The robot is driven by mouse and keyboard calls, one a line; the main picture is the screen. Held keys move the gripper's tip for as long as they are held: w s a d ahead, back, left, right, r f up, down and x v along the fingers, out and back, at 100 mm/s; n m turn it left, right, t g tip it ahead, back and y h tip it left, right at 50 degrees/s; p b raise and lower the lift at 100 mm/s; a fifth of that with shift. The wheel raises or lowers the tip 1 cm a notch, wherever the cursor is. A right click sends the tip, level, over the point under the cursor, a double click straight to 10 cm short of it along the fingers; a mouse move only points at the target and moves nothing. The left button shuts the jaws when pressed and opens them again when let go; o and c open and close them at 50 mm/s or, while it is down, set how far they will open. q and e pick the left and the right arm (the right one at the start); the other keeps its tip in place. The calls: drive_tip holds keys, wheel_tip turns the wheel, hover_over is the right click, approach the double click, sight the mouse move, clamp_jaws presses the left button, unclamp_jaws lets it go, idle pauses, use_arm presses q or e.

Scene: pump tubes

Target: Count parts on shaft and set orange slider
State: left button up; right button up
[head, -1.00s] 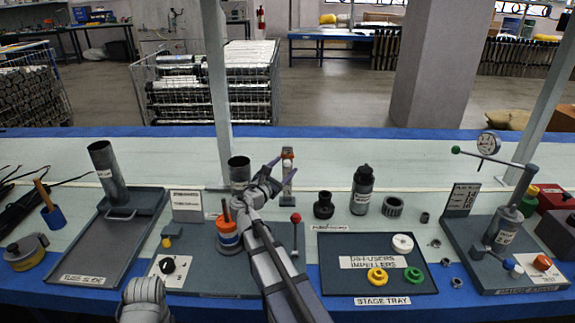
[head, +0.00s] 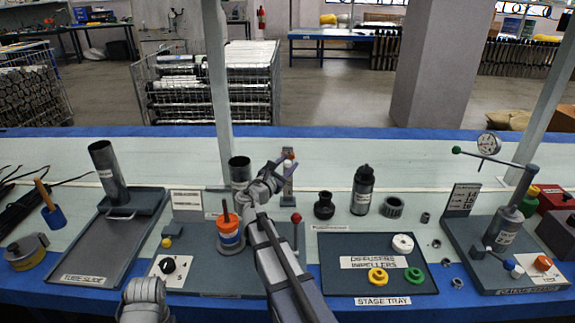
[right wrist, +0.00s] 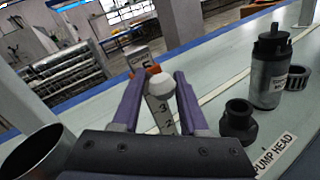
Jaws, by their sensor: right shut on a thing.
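The scale post (head: 288,187) stands upright behind the work plate, with an orange slider (right wrist: 153,70) and a pale round knob (right wrist: 161,84) on it. Numbers 2, 3 and 5 show on the post in the right wrist view. My right gripper (head: 283,168) is shut on the knob, its purple fingers on either side of it. The shaft (head: 227,207) stands upright on the plate, with orange, white and blue parts stacked around it. The exact number of parts is too small to read.
A dark tube (head: 238,172) stands behind the shaft. A black dial (head: 168,266) sits at the plate's front left, and a red-knobbed lever (head: 296,218) at its right. The stage tray (head: 330,280) holds yellow, green and white rings. A black fitting (head: 324,205) stands right of the post.

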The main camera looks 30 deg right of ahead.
drive_tip(key=shift+s+d, duration=0.1)
clamp_jaws()
drive_tip(key=shift+s+d, duration=0.1)
idle(0.7)
